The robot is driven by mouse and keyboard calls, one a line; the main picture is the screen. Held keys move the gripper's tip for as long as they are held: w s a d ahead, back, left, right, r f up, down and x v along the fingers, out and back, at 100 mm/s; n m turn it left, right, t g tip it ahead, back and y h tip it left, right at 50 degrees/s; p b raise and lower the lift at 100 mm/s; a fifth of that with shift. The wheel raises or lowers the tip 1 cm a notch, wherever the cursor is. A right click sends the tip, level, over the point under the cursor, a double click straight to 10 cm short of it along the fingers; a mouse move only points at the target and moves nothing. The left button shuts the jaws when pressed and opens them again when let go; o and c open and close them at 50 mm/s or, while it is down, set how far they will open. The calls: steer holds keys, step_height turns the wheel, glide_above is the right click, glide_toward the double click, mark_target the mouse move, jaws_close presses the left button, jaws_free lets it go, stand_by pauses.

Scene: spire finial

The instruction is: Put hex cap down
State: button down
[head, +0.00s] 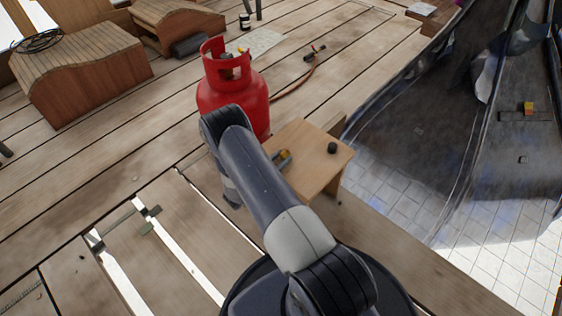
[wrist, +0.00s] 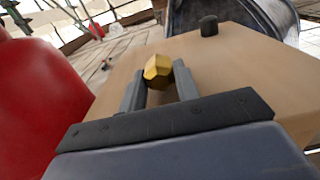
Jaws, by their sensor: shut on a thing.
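The brass-coloured hex cap (wrist: 158,70) is held between the two fingers of my gripper (wrist: 159,88) in the wrist view. My gripper is shut on it, over or at the near part of the small wooden table (wrist: 235,75). I cannot tell whether the cap touches the tabletop. In the head view my gripper (head: 284,158) is at the left part of the table (head: 310,170), largely hidden behind my arm.
A small black cylinder (head: 332,148) stands on the table, also seen in the wrist view (wrist: 209,26). A red gas cylinder (head: 240,95) stands close to the table's left. Dark sheeting (head: 420,130) hangs at the right. Gaps (head: 195,275) open between planks at lower left.

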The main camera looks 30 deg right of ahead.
steer(key=shift+f, duration=0.2)
steer(key=shift+f, duration=0.25)
steer(key=c, duration=1.1)
jaws_free()
steer(key=shift+r, duration=0.1)
steer(key=shift+o, duration=0.2)
steer(key=shift+a+r, duration=0.2)
steer(key=shift+r, duration=0.05)
steer(key=p+v, duration=0.2)
steer(key=v, duration=0.9)
steer(key=shift+s+a, duration=0.15)
steer(key=shift+a, duration=0.15)
steer(key=shift+d, duration=0.1)
steer(key=x, duration=0.4)
steer(key=b+x, duration=0.1)
steer(key=x, duration=0.3)
steer(key=b+x, duration=0.1)
steer(key=x, duration=0.3)
steer(key=shift+f, duration=0.25)
steer(key=shift+r+p, duration=0.5)
steer(key=shift+r, duration=0.65)
